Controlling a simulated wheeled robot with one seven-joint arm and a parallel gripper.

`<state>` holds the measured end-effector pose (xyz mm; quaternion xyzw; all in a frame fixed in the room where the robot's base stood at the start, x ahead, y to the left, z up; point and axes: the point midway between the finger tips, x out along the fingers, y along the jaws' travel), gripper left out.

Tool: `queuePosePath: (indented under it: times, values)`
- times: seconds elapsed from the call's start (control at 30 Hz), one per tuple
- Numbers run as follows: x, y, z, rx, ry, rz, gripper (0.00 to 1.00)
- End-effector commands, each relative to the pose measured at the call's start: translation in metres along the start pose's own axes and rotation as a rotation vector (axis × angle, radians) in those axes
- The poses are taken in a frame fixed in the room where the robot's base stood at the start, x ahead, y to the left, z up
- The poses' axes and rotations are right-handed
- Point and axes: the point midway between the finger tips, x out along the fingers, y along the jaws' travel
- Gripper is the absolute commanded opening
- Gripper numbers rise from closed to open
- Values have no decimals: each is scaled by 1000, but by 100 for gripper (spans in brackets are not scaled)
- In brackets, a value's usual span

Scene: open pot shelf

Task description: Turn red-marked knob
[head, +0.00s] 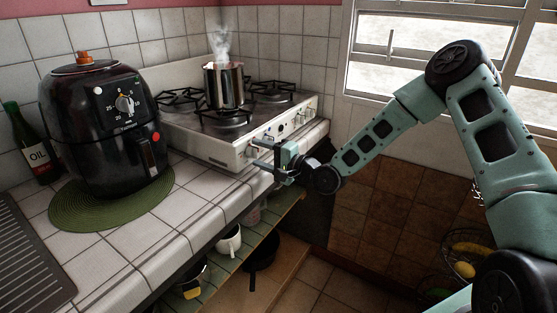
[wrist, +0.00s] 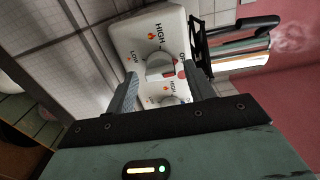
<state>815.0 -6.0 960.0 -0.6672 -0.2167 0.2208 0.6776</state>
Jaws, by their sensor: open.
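The stove (head: 222,150) has a white front panel with several knobs. In the wrist view, a grey knob (wrist: 159,66) sits on the panel (wrist: 125,38) among HIGH and LOW labels, with red at its right side and a red dot on the panel beside it. My gripper (wrist: 161,72) is open, its two fingers on either side of this knob; I cannot tell whether they touch it. A second knob (wrist: 170,101) shows lower down, partly cut off by my gripper. In the head view, my gripper (head: 262,155) is at the stove's front, hiding part of the panel.
A steaming pot (head: 224,87) stands on the stove. A black air fryer (head: 105,130) stands on a green mat (head: 155,213) to the left, beside an oil bottle (head: 32,150). A slatted shelf (head: 215,262) with pots lies under the counter. The floor in front is open.

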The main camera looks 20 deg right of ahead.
Motion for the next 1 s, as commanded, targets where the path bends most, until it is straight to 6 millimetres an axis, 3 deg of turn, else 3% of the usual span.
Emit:
queuePosePath:
  times: [0.17, 0.7, 1.0]
  values:
    - [-27, 2, -1, 0, 3, 2, 53]
    - [-146, 1, -1, 1, 4, 2, 53]
    - [-170, 1, 0, 1, 1, 1, 53]
